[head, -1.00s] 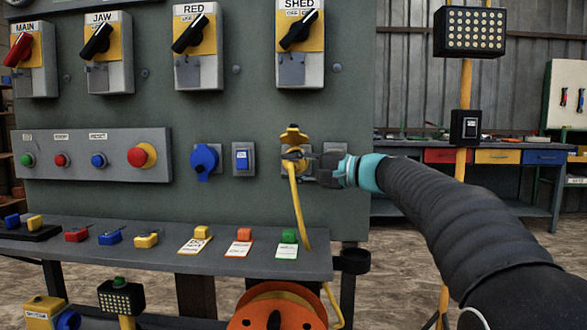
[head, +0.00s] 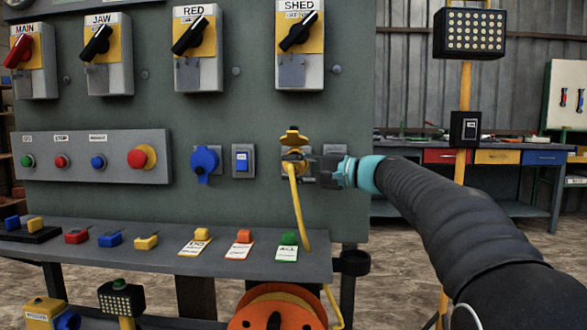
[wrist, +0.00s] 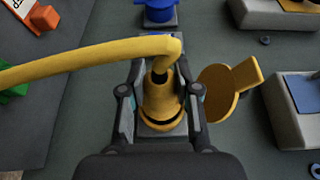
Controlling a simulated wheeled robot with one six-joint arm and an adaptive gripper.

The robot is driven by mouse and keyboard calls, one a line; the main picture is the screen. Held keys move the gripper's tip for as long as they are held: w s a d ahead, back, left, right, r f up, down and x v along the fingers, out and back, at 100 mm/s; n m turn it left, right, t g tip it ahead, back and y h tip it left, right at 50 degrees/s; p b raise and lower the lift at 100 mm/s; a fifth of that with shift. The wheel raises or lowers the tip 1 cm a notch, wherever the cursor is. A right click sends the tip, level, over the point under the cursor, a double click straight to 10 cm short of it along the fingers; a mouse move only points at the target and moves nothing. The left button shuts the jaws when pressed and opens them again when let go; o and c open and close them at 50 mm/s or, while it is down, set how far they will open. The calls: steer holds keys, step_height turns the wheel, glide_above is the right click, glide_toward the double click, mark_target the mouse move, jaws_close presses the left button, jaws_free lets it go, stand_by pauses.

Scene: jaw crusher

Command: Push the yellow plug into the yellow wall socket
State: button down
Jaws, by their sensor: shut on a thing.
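The yellow wall socket (head: 293,138) is on the grey-green panel with its yellow lid raised; the lid also shows to the right of the plug in the wrist view (wrist: 218,92). My gripper (head: 302,165) comes in from the right and is shut on the yellow plug (wrist: 162,103), one finger on each side. The plug is at the socket mouth, lined up with it. How deep it sits is hidden by the plug and fingers. Its yellow cable (head: 298,210) hangs down in front of the shelf.
A blue socket (head: 204,160) and a blue switch (head: 242,160) are left of the yellow socket. A shelf (head: 290,267) with tags and small padlock-like pieces juts out below. An orange cable reel (head: 277,308) stands underneath. A lamp post (head: 465,90) stands right, behind my arm.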

steer(key=shift+w+p, duration=0.35)
steer(key=shift+w, duration=0.2)
steer(key=c, duration=0.7)
jaws_free()
steer(key=shift+c, duration=0.2)
steer(key=s+b, duration=0.4)
steer(key=s, duration=0.5)
stand_by(0.8)
steer(key=shift+a, duration=0.1)
